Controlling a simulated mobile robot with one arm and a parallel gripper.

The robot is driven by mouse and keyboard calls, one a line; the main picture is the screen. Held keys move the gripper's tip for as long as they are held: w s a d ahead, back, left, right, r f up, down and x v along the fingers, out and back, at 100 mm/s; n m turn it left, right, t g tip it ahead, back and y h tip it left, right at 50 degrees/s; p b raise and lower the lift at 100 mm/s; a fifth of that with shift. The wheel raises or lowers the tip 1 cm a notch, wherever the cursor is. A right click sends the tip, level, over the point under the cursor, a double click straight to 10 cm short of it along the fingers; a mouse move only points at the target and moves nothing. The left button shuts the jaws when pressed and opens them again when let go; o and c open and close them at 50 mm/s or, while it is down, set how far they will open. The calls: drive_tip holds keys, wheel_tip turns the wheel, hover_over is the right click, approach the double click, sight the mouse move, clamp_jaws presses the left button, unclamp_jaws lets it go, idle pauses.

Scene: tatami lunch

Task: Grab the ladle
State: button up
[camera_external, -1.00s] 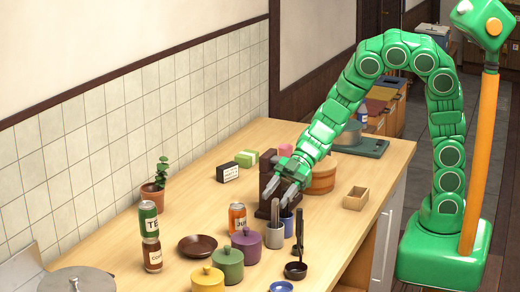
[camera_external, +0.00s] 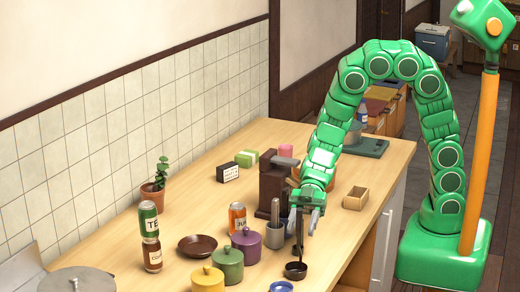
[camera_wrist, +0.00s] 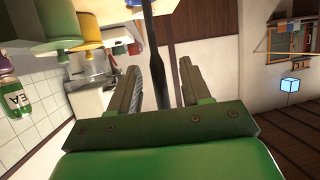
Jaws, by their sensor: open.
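The dark ladle (camera_external: 296,271) stands near the right front edge of the counter, its bowl low and its handle rising up to my gripper. My gripper (camera_external: 304,226) is open and points down around the upper handle. In the wrist view the dark handle (camera_wrist: 157,60) runs between the two open fingers of my gripper (camera_wrist: 158,75), with a gap visible on the right side. Whether the left finger touches it I cannot tell.
A grey cup with a utensil (camera_external: 274,236) stands just left of my gripper. Purple (camera_external: 246,243), green (camera_external: 228,264) and yellow (camera_external: 207,280) lidded pots stand to the left. A blue bowl (camera_external: 281,287) is in front, and a wooden box (camera_external: 355,198) behind right.

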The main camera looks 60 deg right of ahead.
sight(297, 237)
drive_tip(key=shift+x, duration=2.1)
drive_tip(key=shift+w+a+r, duration=0.1)
drive_tip(key=shift+w+r, duration=0.05)
drive_tip(key=shift+r, duration=0.05)
drive_tip(key=shift+c, duration=0.4)
clamp_jaws()
